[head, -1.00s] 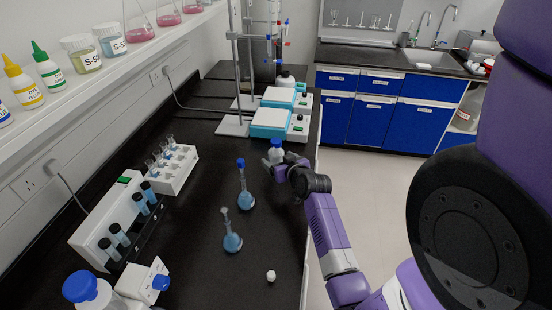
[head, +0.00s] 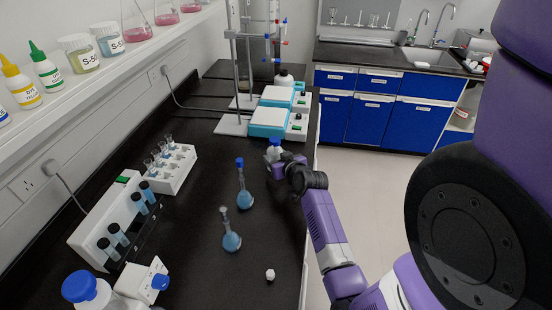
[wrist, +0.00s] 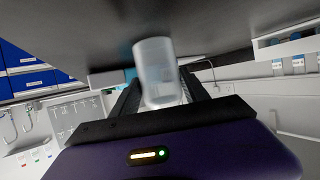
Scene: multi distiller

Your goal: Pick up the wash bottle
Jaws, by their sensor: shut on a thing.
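The wash bottle (head: 274,154) is a small whitish bottle with a blue top, on the right side of the dark bench in the head view. Its lower part is partly hidden by my gripper (head: 279,164). In the wrist view the translucent cylindrical body of the bottle (wrist: 155,72) stands between the two dark fingers of my gripper (wrist: 157,88). The fingers are shut on it. I cannot tell whether its base touches the bench.
Two blue-filled flasks (head: 244,198) (head: 231,240) stand left of my arm. White-and-teal devices (head: 268,122) are just behind the bottle. A tube rack (head: 172,170) is at the left. A small white object (head: 270,275) lies near the bench's right edge.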

